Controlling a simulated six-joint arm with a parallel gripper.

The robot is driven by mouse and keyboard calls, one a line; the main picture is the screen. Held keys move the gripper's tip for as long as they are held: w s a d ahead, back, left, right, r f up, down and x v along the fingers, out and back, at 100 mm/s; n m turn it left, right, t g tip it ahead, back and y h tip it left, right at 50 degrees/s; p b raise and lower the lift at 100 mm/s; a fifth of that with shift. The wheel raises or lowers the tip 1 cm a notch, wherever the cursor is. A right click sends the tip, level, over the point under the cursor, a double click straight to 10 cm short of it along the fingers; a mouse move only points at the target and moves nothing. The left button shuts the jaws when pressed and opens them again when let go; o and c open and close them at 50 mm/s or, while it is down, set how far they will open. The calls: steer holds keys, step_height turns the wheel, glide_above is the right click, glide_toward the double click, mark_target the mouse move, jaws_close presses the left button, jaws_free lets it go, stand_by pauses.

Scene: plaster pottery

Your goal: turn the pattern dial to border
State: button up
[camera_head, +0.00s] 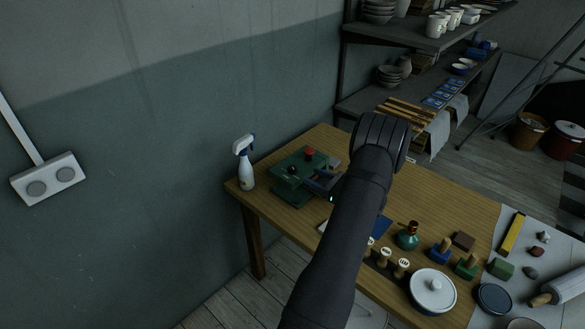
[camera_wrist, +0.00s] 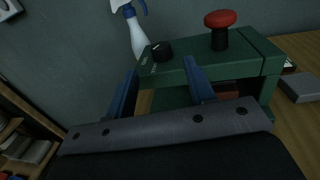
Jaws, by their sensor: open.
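The pattern dial (camera_wrist: 161,50) is a black knob on top of a green press (camera_wrist: 228,66). In the wrist view pale markings lie beside it, too small to read. The press also shows in the head view (camera_head: 291,184) at the far left end of the table, with the dark dial (camera_head: 292,170) on it. A red mushroom button (camera_wrist: 220,20) stands on the press, right of the dial. My gripper (camera_wrist: 160,66) is open and empty, its two blue fingers apart, with the dial seen beyond and between the tips. Contact with the press cannot be told.
A white and blue spray bottle (camera_head: 246,165) stands close to the press at the table's left edge. Stamps (camera_head: 403,265), a green bottle (camera_head: 408,236) and a white lidded pot (camera_head: 433,288) stand toward the near right. Bare wooden table (camera_head: 457,205) lies right of my arm.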

mark_target(295, 169)
steer(key=x, duration=1)
steer(key=shift+s, duration=0.1)
steer(key=shift+c, duration=0.2)
steer(key=c, duration=0.9)
steer(key=shift+m+t+h, duration=1.4)
steer(key=shift+t+h, duration=0.2)
steer(key=o, duration=0.9)
steer(key=shift+o, duration=0.2)
steer(key=shift+d, duration=0.1)
